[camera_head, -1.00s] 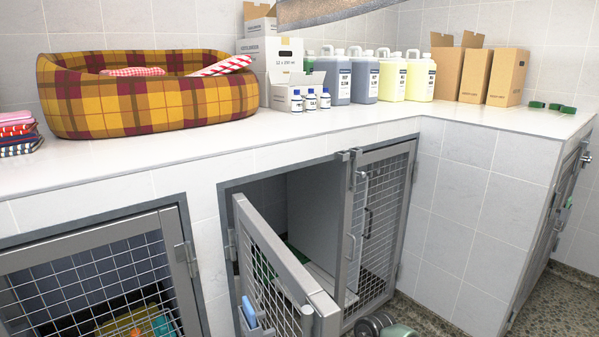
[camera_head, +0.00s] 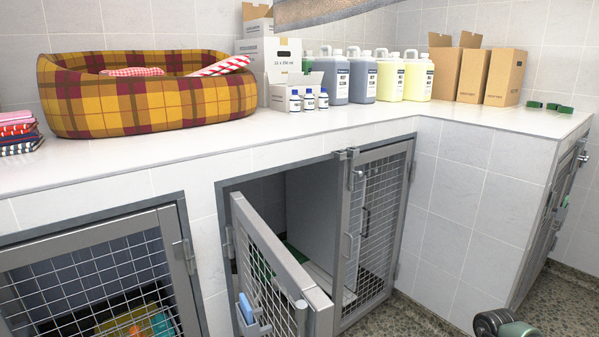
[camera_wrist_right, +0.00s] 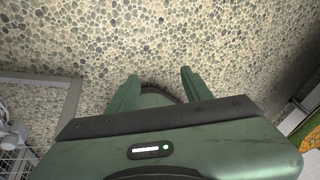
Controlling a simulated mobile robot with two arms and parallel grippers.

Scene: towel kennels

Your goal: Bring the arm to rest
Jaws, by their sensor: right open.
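My right gripper (camera_wrist_right: 163,86) is open and empty in the right wrist view. Its two green fingers stand apart above the pebbled floor (camera_wrist_right: 180,40), with nothing between them. In the head view only a dark and green piece of my right arm (camera_head: 506,325) shows at the bottom edge, right of the kennels; its fingers are out of that picture. My left gripper is not in view.
A mesh kennel door (camera_head: 275,270) stands swung outward. The mesh door beside it (camera_head: 375,225) looks shut. The white counter (camera_head: 300,135) holds a plaid pet bed (camera_head: 150,105), jugs (camera_head: 390,78), boxes and folded towels. Pebbled floor (camera_head: 425,322) is bare at lower right.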

